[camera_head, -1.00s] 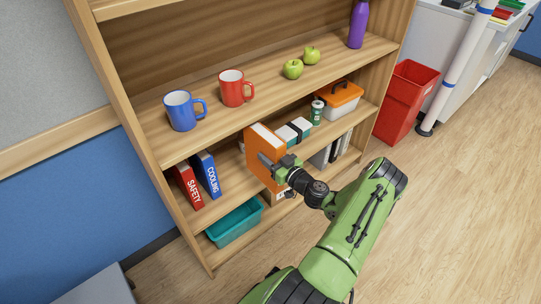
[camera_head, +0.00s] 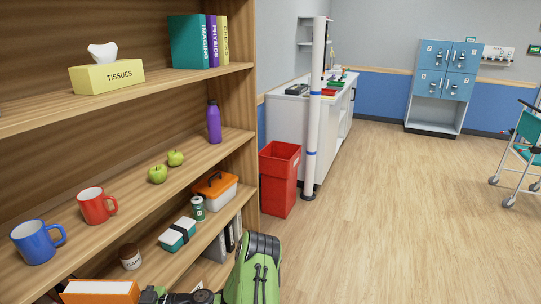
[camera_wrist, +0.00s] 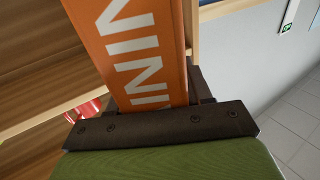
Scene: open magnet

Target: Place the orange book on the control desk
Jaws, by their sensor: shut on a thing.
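The orange book (camera_head: 100,292) shows at the bottom left of the head view, cut off by the frame edge. In the wrist view the book (camera_wrist: 135,45) stands out from the jaws, its spine with large white letters facing the camera. My gripper (camera_wrist: 160,122) is shut on the book. In the head view my gripper (camera_head: 150,296) is at the bottom edge, mostly cut off, with my green arm beside it. The book is in front of the wooden shelf. I cannot make out a control desk in these views.
The wooden shelf (camera_head: 246,95) fills the left, holding mugs, apples, a purple bottle (camera_head: 214,122) and a tissue box (camera_head: 107,75). A red bin (camera_head: 280,178) and white post stand before a white counter (camera_head: 287,120). Wheeled teal chair (camera_head: 530,140) at right. Open floor lies between.

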